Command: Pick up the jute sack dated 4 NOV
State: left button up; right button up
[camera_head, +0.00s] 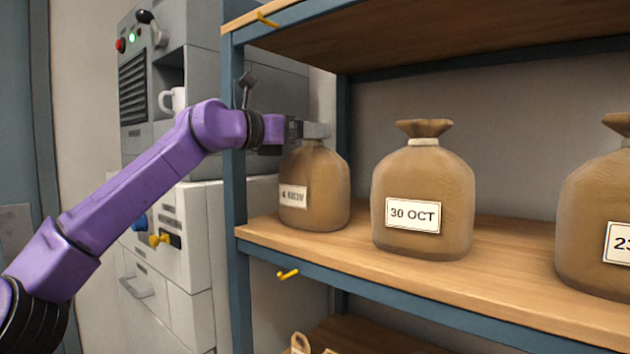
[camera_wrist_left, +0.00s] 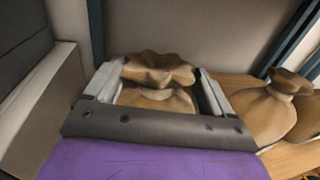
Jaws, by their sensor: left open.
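The jute sack dated 4 NOV (camera_head: 318,185) stands upright at the left end of the wooden shelf, its label turned partly to the left. My left gripper (camera_head: 316,131) is at its top, hiding the tied neck in the head view. In the left wrist view, the sack's gathered top (camera_wrist_left: 158,70) lies between the two open fingers of my left gripper (camera_wrist_left: 155,85). I cannot tell whether the fingers touch it. My right gripper is not in view.
A sack labelled 30 OCT (camera_head: 423,180) stands just to the right, and another sack (camera_head: 595,205) is at the right edge. The shelf's blue post (camera_head: 234,200) is left of the 4 NOV sack. An upper shelf board (camera_head: 400,25) is above. Bare shelf (camera_head: 500,270) lies between the right sacks.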

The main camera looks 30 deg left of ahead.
pick_arm(q)
jog(key=x, duration=0.2)
jog(key=shift+w+r+p, duration=0.25)
jog(key=shift+w+p, duration=0.05)
jog(key=shift+p, duration=0.05)
jog(key=shift+s, duration=0.15)
jog(key=shift+c, duration=0.4)
jog(key=shift+f, duration=0.1)
grip_shut()
